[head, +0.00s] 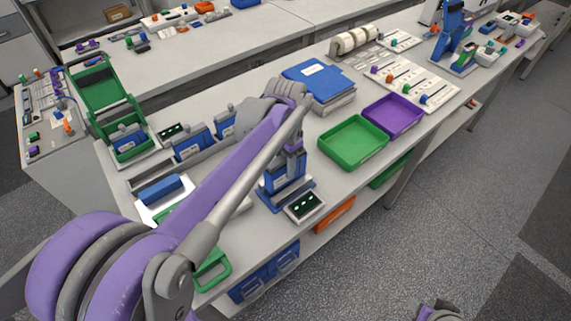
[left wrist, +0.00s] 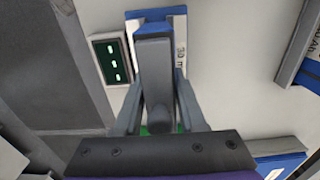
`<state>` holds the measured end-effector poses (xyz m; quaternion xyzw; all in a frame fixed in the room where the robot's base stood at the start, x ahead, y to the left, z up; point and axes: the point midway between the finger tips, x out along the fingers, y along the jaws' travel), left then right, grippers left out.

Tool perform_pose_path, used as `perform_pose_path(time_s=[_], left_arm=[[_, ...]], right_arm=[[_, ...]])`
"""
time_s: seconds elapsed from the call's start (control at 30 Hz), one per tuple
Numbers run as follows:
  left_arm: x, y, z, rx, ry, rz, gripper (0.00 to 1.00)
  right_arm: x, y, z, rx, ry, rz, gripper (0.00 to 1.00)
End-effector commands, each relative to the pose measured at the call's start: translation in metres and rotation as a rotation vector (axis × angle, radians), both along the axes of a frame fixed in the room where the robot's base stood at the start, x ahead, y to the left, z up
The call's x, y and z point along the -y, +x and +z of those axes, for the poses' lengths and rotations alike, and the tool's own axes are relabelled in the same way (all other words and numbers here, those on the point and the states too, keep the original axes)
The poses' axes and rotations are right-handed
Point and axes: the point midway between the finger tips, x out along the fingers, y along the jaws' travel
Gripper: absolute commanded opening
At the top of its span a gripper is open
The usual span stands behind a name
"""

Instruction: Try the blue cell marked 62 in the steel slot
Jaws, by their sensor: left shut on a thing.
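My left gripper (head: 291,147) is over a blue stand (head: 286,190) near the front edge of the bench. In the left wrist view the gripper (left wrist: 160,112) has its fingers on both sides of a grey upright part (left wrist: 154,72), shut on it. Behind that part is a blue block with a white label reading about "30 m" (left wrist: 181,45). I cannot read a 62 anywhere, so I cannot tell which thing is the blue cell. I cannot tell which slot is the steel one.
A small display with lit green marks (head: 304,206) lies beside the stand. A green tray (head: 347,161) and a purple tray (head: 411,127) are to the right. Blue folders (head: 318,78) lie behind. Several blue units (head: 191,146) stand to the left. White boards (head: 405,70) hold small coloured pieces.

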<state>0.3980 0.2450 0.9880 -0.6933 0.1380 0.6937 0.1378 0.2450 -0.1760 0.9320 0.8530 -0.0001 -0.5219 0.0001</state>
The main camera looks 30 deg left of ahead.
Motion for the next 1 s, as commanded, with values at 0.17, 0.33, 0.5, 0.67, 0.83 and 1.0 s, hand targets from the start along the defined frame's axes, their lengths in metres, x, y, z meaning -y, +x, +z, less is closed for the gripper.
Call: perform_pose_path(time_s=[0.17,0.33,0.5,0.67,0.83,1.0], left_arm=[[0.0000,0.0001,-0.0026,0.000,0.000,0.000,0.00],[0.0000,0.0001,-0.0049,0.000,0.000,0.000,0.00],[0.0000,0.0001,-0.0072,0.000,0.000,0.000,0.00],[0.0000,0.0001,-0.0069,0.000,0.000,0.000,0.00],[0.0001,0.0000,-0.0069,0.000,0.000,0.000,0.00],[0.0001,0.0000,-0.0070,0.000,0.000,0.000,0.00]], right_arm=[[0.0000,-0.0007,-0.0022,-0.001,0.000,0.000,0.50],[0.0000,-0.0013,-0.0039,-0.002,0.000,0.000,0.50],[0.0000,-0.0018,-0.0055,-0.003,0.000,0.000,0.50],[0.0000,-0.0016,-0.0052,-0.003,0.000,0.000,0.50],[0.0000,-0.0016,-0.0052,-0.003,0.000,0.000,0.50],[0.0000,-0.0017,-0.0052,-0.003,0.000,0.000,0.50]])
